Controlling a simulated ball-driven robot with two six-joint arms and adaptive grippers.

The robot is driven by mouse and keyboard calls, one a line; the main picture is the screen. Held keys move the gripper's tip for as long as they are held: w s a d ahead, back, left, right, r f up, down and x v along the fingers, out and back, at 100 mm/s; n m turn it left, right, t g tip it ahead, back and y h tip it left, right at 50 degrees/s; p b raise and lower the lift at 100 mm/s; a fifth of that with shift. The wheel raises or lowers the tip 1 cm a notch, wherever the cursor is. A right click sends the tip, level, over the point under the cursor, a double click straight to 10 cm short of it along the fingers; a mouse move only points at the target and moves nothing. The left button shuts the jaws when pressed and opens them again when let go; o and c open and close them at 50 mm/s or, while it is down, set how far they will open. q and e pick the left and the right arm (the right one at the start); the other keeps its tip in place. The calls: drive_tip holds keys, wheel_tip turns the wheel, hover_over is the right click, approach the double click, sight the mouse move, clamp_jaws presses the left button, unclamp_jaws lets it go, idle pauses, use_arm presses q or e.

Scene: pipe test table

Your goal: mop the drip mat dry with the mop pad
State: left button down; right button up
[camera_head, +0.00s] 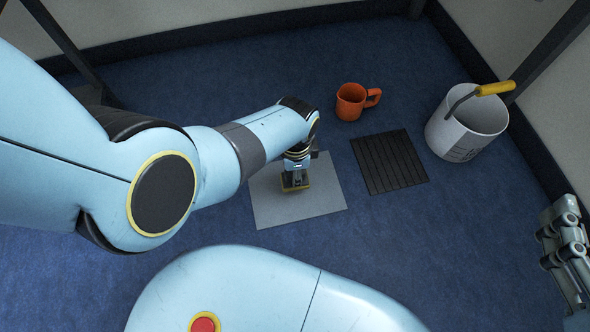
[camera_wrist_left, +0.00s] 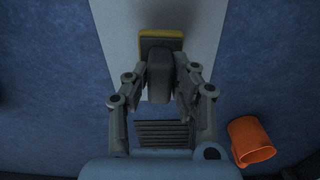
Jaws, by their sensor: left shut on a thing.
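My left gripper (camera_head: 296,168) is shut on the dark upright handle (camera_wrist_left: 159,80) of the mop pad (camera_head: 295,183). The pad has a yellow edge, which also shows at the top of the left wrist view (camera_wrist_left: 161,43). The pad is over the plain light grey mat (camera_head: 270,208); I cannot tell whether it touches it. A dark ribbed mat (camera_head: 390,162) lies just right of the grey one. I cannot tell by look alone which is the drip mat, and no wet patch is clear. My right gripper (camera_head: 562,228) is at the right edge, away from both; its opening is unclear.
An orange mug (camera_head: 351,102) stands behind the mats and also shows in the left wrist view (camera_wrist_left: 250,140). A white bucket (camera_head: 466,126) with a yellow handle grip stands right of the ribbed mat. Dark posts and raised borders edge the blue surface (camera_head: 440,250), clear at front right.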

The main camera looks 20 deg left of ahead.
use_arm(q)
drive_tip(key=shift+r+p, duration=0.3)
drive_tip(key=shift+r, duration=0.1)
drive_tip(key=shift+w+r+p, duration=0.1)
drive_tip(key=shift+r+p, duration=0.5)
drive_tip(key=shift+r, duration=0.1)
drive_tip(key=shift+r+p, duration=0.45)
use_arm(e)
drive_tip(key=s+d+f+g, duration=0.1)
drive_tip(key=s+f+g, duration=0.4)
drive_tip(key=f, duration=0.2)
drive_tip(key=shift+s+m+g+h, duration=0.4)
use_arm(q)
drive_tip(key=shift+f, duration=0.15)
use_arm(e)
drive_tip(key=shift+w+d+f, duration=0.1)
use_arm(q)
drive_tip(key=shift+f+b, duration=0.45)
drive_tip(key=shift+b, duration=0.05)
drive_tip(key=shift+s+f+b, duration=0.2)
drive_tip(key=shift+f+b, duration=0.6)
drive_tip(key=shift+f, duration=0.05)
drive_tip(key=shift+w+f, duration=0.1)
use_arm(e)
drive_tip(key=w+a+r+t+y, duration=0.1)
drive_tip(key=w+r+t, duration=0.5)
drive_tip(key=r, duration=0.2)
drive_tip(key=shift+n, duration=0.4)
